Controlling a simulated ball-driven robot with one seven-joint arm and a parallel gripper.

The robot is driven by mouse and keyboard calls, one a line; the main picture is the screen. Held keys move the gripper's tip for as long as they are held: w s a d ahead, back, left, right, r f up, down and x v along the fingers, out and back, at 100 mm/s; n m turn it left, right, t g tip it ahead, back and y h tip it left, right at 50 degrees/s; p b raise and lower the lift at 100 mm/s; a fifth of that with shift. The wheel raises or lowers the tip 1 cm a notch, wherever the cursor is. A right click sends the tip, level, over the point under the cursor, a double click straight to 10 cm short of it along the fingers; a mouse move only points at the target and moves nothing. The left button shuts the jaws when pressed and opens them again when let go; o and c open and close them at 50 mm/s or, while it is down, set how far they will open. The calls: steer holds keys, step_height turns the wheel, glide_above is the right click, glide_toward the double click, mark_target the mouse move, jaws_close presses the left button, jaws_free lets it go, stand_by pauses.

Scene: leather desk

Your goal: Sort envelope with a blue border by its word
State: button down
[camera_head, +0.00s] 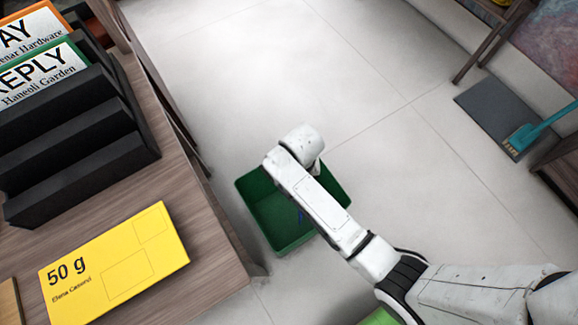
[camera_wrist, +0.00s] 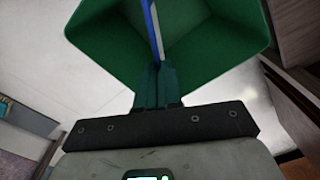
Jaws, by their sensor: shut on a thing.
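My gripper (camera_wrist: 152,75) is shut on a thin envelope with a blue border (camera_wrist: 153,30). The envelope is seen edge-on in the wrist view, so its word cannot be read. The gripper and envelope are over the open green bin (camera_wrist: 205,60), which stands on the floor beside the desk in the head view (camera_head: 268,222). My arm covers part of the bin there, and only a small blue bit of the envelope (camera_head: 300,215) shows. A black letter rack (camera_head: 75,165) on the desk holds an orange-bordered envelope (camera_head: 30,32) ending "AY" and a green-bordered "REPLY" envelope (camera_head: 42,75).
A yellow "50 g" piece (camera_head: 115,262) lies on the wooden desk (camera_head: 185,185) at the left. The bin is close to the desk's edge. Open tiled floor lies beyond it. A grey mat (camera_head: 490,115) with a teal brush (camera_head: 535,132) is at the right.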

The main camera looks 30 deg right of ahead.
steer(key=shift+f+b, duration=2.5)
steer(key=shift+f, duration=0.05)
steer(key=shift+r, duration=0.1)
steer(key=c, duration=1.2)
jaws_free()
step_height(320, 180, up, 11)
steer(key=p, duration=0.4)
steer(key=shift+s, duration=0.1)
